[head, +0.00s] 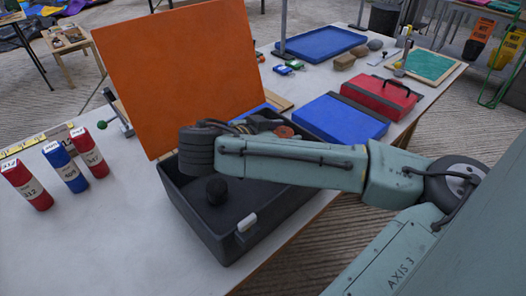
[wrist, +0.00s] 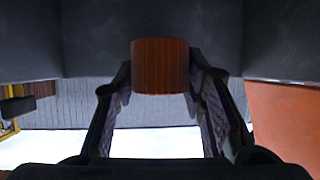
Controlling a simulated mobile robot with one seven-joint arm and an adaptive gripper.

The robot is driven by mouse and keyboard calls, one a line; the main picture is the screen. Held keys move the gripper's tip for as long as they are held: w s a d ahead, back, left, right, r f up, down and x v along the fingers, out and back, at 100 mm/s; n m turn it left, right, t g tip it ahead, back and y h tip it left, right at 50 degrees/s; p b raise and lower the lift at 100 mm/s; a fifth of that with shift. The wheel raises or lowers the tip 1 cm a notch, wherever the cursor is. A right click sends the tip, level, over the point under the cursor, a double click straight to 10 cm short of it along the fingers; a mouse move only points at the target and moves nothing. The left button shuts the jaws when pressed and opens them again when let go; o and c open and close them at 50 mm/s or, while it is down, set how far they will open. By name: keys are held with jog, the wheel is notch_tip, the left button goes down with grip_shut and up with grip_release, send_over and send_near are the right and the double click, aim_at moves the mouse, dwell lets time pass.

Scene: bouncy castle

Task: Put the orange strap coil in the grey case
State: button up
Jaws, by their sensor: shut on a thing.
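The grey case (head: 190,213) stands open on the table, with an orange panel (head: 180,75) upright along its back side. My arm reaches across the case, hiding part of its inside. My gripper (head: 268,124) is behind the arm, over the far right part of the case. It is shut on the orange strap coil (head: 284,131), mostly hidden in the head view. In the wrist view the coil (wrist: 160,67) sits between my fingertips (wrist: 160,80), with dark grey case surfaces around it. I cannot tell whether the coil touches the case.
A black round object (head: 216,190) is inside the case. Red and blue labelled blocks (head: 66,168) stand at left. A blue case (head: 340,119) and a red case (head: 380,95) lie to the right.

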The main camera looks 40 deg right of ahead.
notch_tip(320, 180, down, 7)
jog(key=shift+r, duration=0.15)
dwell(0.4)
jog(key=shift+f, duration=0.25)
jog(key=o, duration=1.2)
jog(key=shift+r, duration=0.1)
jog(key=shift+r, duration=0.25)
jog(key=shift+v, duration=3.7)
jog(key=shift+a+f, duration=0.1)
